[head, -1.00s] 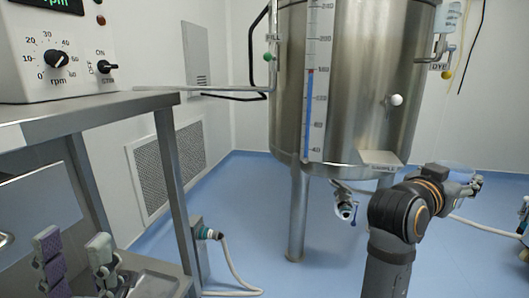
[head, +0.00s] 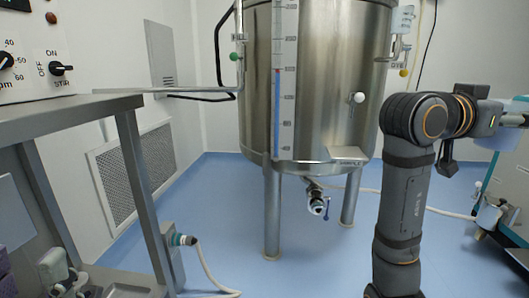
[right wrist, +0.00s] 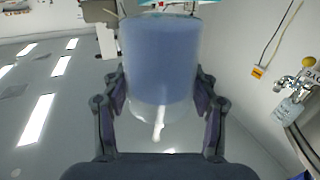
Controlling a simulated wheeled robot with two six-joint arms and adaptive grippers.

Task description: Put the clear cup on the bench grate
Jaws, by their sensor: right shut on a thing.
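The clear cup (right wrist: 160,75) is translucent and looks blue-tinted; I cannot tell whether the tint is liquid or background. My right gripper (right wrist: 160,95) is shut around its sides, one finger on each side.
A control box (head: 30,50) sits on the bench. A hose (head: 205,270) lies on the blue floor. Metal equipment (head: 495,215) stands at the right.

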